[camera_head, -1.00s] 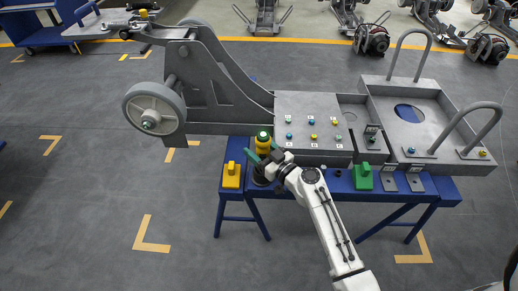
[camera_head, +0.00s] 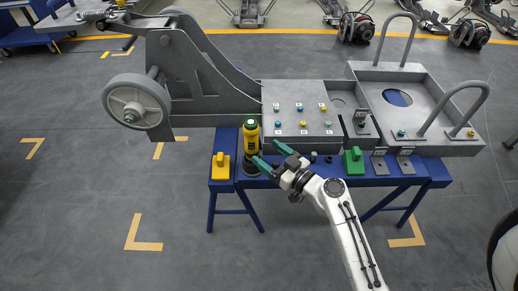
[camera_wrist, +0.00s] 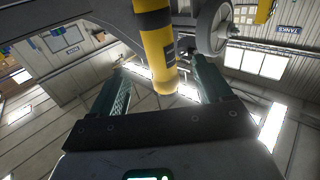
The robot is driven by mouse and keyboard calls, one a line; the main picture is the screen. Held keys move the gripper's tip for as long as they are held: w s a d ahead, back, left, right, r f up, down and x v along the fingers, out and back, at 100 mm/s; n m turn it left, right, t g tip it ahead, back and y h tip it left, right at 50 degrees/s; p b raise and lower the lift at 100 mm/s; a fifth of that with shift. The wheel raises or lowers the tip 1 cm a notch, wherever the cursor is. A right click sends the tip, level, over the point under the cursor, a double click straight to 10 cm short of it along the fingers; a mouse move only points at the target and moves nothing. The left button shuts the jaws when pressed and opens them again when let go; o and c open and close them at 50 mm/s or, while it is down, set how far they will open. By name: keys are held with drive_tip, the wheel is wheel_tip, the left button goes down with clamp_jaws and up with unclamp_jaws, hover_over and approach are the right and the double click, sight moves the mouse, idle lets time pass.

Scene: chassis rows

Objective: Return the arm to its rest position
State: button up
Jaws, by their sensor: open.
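My gripper (camera_head: 272,156) has two teal fingers spread apart with nothing between them. It is just right of a yellow and black tool (camera_head: 251,138) that stands upright in a black base on the blue bench. In the wrist view my gripper (camera_wrist: 161,84) is also open, and the yellow tool (camera_wrist: 158,50) shows beyond the gap between the fingers. My white arm reaches up from the lower right of the head view.
The blue bench (camera_head: 233,192) carries a yellow block (camera_head: 220,168), a green block (camera_head: 353,162) and small dark parts. The grey chassis (camera_head: 302,108) with its wheel (camera_head: 136,102) rises behind. The floor in front left is clear.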

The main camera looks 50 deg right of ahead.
drive_tip(key=shift+s+a, duration=0.1)
drive_tip(key=shift+s, duration=0.6)
drive_tip(key=s+a+f+n+g+y+p, duration=0.1)
drive_tip(key=s+a+f+n+g+y, duration=0.15)
drive_tip(key=a+g, duration=0.4)
drive_tip(key=s+a+f+n+g+y+p, duration=0.1)
drive_tip(key=s+a+f+n+g+y, duration=0.2)
drive_tip(key=a, duration=0.6)
drive_tip(key=s+d+r+m+g+h+p, duration=0.1)
drive_tip(key=s+m+g+h, duration=0.2)
drive_tip(key=s+g, duration=0.4)
drive_tip(key=s+m, duration=0.1)
drive_tip(key=s, duration=0.3)
drive_tip(key=shift+s+d+r+p, duration=0.25)
drive_tip(key=shift+s+r+p, duration=0.1)
drive_tip(key=shift+s+r, duration=0.05)
drive_tip(key=shift+h, duration=0.25)
